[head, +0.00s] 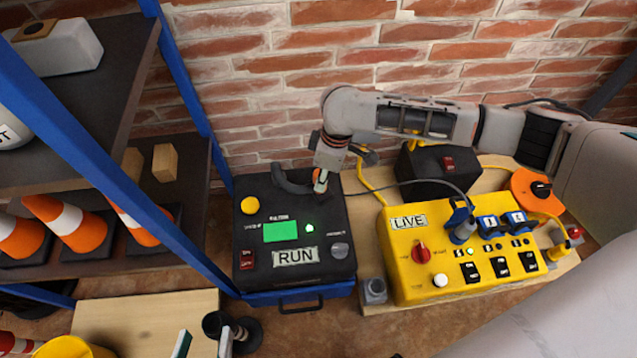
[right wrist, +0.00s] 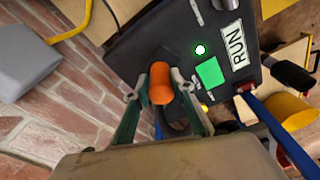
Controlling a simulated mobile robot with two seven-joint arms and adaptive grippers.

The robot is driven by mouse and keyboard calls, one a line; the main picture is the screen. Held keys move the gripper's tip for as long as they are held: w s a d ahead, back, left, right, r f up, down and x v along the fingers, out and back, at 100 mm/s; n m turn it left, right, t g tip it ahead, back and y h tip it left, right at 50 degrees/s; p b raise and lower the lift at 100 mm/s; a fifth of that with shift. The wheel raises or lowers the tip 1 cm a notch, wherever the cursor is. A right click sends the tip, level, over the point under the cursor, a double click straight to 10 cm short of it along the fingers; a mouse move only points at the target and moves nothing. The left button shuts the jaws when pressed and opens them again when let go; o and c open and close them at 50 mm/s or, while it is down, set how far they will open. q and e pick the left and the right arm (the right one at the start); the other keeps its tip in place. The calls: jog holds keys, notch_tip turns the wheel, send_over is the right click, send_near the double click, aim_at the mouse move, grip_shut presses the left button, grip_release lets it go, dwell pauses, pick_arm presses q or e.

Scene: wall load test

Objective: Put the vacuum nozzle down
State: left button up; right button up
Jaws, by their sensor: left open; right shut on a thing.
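My right gripper (right wrist: 160,88) is shut on an orange cylinder, which looks like part of the vacuum nozzle (right wrist: 160,76). In the head view the right gripper (head: 321,182) is over the back right of the black RUN unit (head: 325,222), and only a sliver of orange shows. A dark curved piece (head: 288,182) lies beside it at the unit's back; I cannot tell if it joins the nozzle. Whether the nozzle touches the unit is unclear.
A yellow LIVE panel (head: 440,280) with cables stands on the wooden bench at right, a dark box (head: 440,172) behind it. A blue-post shelf (head: 110,165) with traffic cones stands at left. A brick wall closes the back. A wooden surface (head: 140,310) is partly bare.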

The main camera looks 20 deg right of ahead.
aim_at(321, 198)
jog(key=shift+f, duration=0.15)
notch_tip(321, 198, down, 4)
jog(key=shift+s+f+b, duration=0.1)
jog(key=shift+f+b, duration=0.1)
jog(key=shift+b, duration=0.9)
grip_shut()
jog(key=shift+w+r, duration=0.25)
jog(key=shift+r, duration=0.05)
pick_arm(q)
jog(key=d+n, duration=0.1)
jog(key=s+d, duration=0.1)
jog(key=d+n, duration=0.1)
jog(key=shift+s+f+n+h, duration=0.15)
jog(key=shift+f+n+h, duration=0.15)
jog(key=shift+f+h, duration=0.1)
jog(key=shift+r, duration=0.1)
pick_arm(e)
jog(key=shift+f, duration=0.15)
jog(key=o, duration=1.2)
grip_release()
jog(key=shift+f, duration=0.1)
jog(key=shift+c, duration=0.2)
